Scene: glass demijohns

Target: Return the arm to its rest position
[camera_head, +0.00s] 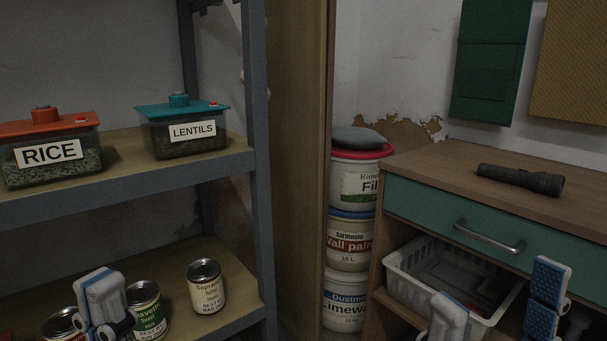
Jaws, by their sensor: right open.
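My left gripper (103,303) shows at the bottom left, seen side-on, in front of the cans on the lower shelf. One grey and blue finger hides most of the other, so its opening cannot be judged. My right gripper (498,310) is at the bottom right. Its two fingers stand wide apart with nothing between them, in front of the white basket (402,284) in the cabinet. The rest of both arms is out of view.
Labelled rice (50,155) and lentils (192,132) containers stand on the upper shelf. Several cans, one cream (206,287), stand below. Stacked paint buckets (349,241) fill the gap beside the cabinet. A black flashlight (520,179) lies on the cabinet top, which is otherwise mostly clear.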

